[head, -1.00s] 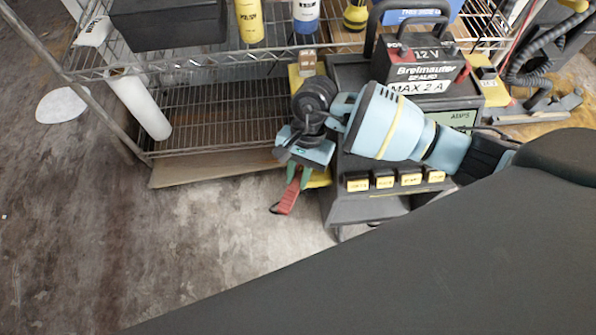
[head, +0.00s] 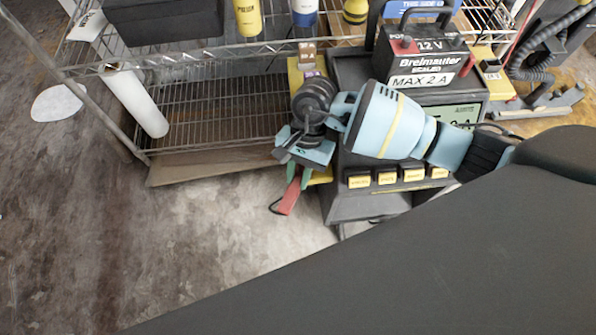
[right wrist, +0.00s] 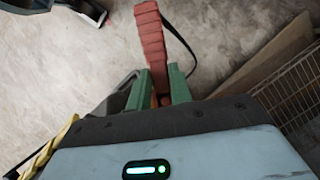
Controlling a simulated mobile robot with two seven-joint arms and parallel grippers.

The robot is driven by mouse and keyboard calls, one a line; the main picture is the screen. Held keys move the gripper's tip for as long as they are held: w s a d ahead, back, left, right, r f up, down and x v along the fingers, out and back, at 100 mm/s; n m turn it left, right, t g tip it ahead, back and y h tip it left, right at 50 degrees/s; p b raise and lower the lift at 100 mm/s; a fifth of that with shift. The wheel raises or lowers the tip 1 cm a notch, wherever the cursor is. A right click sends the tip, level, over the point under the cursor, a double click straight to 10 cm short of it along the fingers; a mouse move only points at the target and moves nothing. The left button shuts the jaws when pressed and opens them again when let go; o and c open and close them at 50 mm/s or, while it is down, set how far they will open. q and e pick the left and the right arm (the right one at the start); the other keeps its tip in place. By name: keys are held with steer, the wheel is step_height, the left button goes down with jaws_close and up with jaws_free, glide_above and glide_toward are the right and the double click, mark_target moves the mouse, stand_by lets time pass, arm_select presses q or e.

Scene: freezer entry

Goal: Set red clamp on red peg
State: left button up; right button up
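My right gripper (head: 299,185) has green fingers and hangs low at the front left of the dark charger cabinet. The red clamp (head: 290,197) points down from between its fingertips. In the right wrist view the ribbed red clamp (right wrist: 151,45) sticks out beyond the green fingers (right wrist: 160,90), which close on its near end. A dark strap or cable loops beside it. I cannot make out a red peg for certain. My left gripper is not in view.
A 12 V battery (head: 425,62) stands on the charger cabinet (head: 360,208). Yellow panels flank it at left (head: 296,75) and right (head: 497,86). A wire shelf (head: 220,110) stands to the left. The floor (head: 150,240) in front is clear.

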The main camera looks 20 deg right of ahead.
mark_target(294, 186)
steer(key=o, duration=0.5)
steer(key=shift+r, duration=0.55)
step_height(294, 186, up, 3)
steer(key=shift+p, duration=0.65)
steer(key=s+a+r+p, duration=0.1)
steer(key=s+a+p, duration=0.2)
steer(key=s, duration=1.2)
steer(key=shift+s+a, duration=0.25)
steer(key=shift+a, duration=0.25)
